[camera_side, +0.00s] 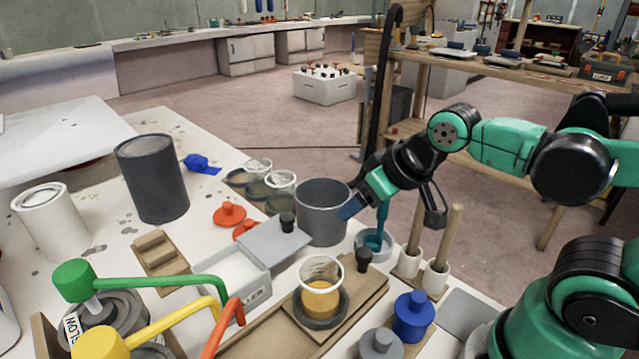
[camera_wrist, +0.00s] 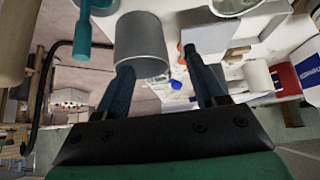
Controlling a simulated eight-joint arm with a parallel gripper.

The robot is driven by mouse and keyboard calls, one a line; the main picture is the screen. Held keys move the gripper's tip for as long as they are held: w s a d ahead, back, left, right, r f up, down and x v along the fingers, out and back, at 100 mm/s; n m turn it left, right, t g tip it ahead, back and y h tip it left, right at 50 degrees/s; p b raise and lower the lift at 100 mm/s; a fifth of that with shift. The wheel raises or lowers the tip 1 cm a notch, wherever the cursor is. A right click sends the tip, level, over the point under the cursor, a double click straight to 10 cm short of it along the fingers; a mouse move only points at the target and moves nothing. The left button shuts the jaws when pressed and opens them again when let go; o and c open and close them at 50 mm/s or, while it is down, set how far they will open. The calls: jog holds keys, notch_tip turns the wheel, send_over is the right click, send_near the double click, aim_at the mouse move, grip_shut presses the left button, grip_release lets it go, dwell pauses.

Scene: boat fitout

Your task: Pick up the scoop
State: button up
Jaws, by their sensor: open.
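A teal tool with an upright handle (camera_side: 382,215), which looks like the scoop, stands in a pale round cup (camera_side: 360,246). Its lower end is partly hidden inside the cup. In the wrist view a teal handle (camera_wrist: 82,32) shows at the upper left, outside my fingers. My gripper (camera_side: 349,209) is open and empty, tilted down to the left, beside the rim of a grey pot (camera_side: 322,225) and left of the teal handle. In the wrist view my gripper (camera_wrist: 158,62) has its two fingers spread, with the grey pot (camera_wrist: 140,38) beyond them.
Wooden-handled tools (camera_side: 449,238) stand in white cups at the right. A clear cup with yellow contents (camera_side: 321,290) sits on a wooden board in front. A lidded white box (camera_side: 230,283), a dark can (camera_side: 152,180) and coloured lever handles (camera_side: 150,283) crowd the left.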

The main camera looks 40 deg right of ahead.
jog(key=shift+c, duration=0.2)
jog(key=n+g, duration=0.4)
jog(key=g, duration=0.2)
send_over(380, 216)
jog(key=f, duration=0.1)
jog(key=shift+w+d+f+g, duration=0.25)
jog(key=shift+d+f+g, duration=0.1)
jog(key=shift+g, duration=0.25)
jog(key=shift+n, duration=0.3)
jog(key=shift+f, duration=2.8)
grip_shut()
